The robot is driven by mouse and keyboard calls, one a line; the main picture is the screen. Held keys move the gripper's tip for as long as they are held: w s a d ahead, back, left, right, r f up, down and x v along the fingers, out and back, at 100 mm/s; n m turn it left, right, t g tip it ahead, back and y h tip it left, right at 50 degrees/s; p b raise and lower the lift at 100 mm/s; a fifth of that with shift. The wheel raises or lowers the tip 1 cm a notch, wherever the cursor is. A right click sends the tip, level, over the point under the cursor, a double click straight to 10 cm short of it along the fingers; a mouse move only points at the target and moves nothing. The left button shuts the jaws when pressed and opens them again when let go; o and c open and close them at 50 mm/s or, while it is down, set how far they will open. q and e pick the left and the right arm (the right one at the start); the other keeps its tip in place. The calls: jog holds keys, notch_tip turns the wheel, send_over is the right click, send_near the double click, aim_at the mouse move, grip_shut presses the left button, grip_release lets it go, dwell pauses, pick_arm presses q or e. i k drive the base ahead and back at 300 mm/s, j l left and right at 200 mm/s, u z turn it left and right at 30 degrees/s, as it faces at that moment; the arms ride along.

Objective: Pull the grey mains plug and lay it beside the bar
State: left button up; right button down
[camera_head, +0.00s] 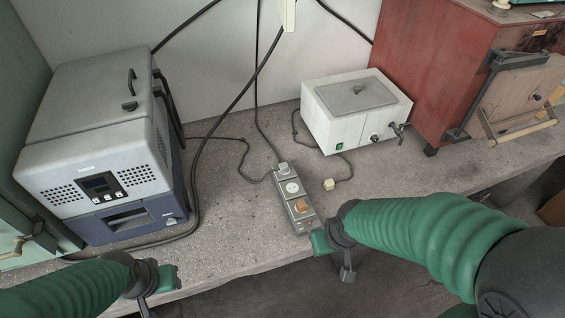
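The socket bar (281,185) lies on the bench near its front edge. A grey plug (284,168) sits in its far end, with a dark cable running to it. Nearer on the bar are a round open socket, an orange piece (301,206) and a small red part. A cream plug (329,184) lies loose on the bench, right of the bar. My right gripper (333,254) is at the bench edge, beside the bar's near end. My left gripper (157,288) is low at the front edge, far from the bar. Nothing shows held; the finger gaps are unclear.
A grey and blue machine (100,150) stands at the left. A white lidded box with a tap (350,125) stands behind the bar to the right, and a red cabinet (430,65) beyond it. Dark cables cross the bench and wall. Bench left of the bar is mostly clear.

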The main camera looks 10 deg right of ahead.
aim_at(284, 167)
jog(key=i+l+u, duration=0.25)
jog(key=u, duration=0.15)
jog(key=i+l+u, duration=0.2)
jog(key=l+u, duration=0.15)
jog(key=i+l+u, duration=0.2)
jog(key=l+u, duration=0.2)
